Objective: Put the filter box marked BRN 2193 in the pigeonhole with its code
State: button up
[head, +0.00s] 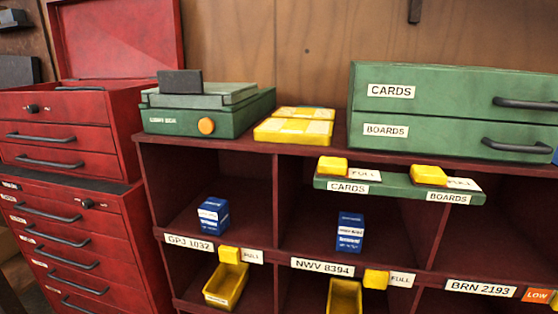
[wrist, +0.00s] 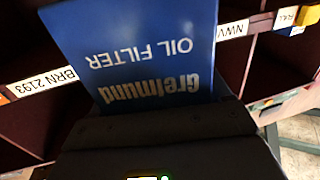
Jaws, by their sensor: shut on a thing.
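A blue box (wrist: 135,40) lettered "Gretmund OIL FILTER" is in my dark gripper (wrist: 165,118) in the wrist view, which shows the scene upside down. My gripper is shut on the box; no code shows on the visible face. The BRN 2193 label (head: 481,288) is on the red rack's shelf lip at the lower right of the head view; it also shows left of the box in the wrist view (wrist: 44,83). The pigeonhole above that label (head: 495,235) looks empty where visible. My gripper and the held box are not in the head view.
Blue boxes stand in the GPJ 1032 (head: 213,216) and NWV 8394 (head: 350,232) pigeonholes. Yellow bins (head: 226,286) sit below. A green ledge (head: 390,187) with yellow blocks juts near the rack top. An orange LOW tag (head: 536,295) is beside the BRN label.

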jog(key=s+a+f, duration=0.1)
jog(key=s+f, duration=0.4)
jog(key=f, duration=0.1)
jog(key=shift+s+f, duration=0.35)
jog(key=shift+f, duration=0.05)
jog(key=shift+a, duration=0.1)
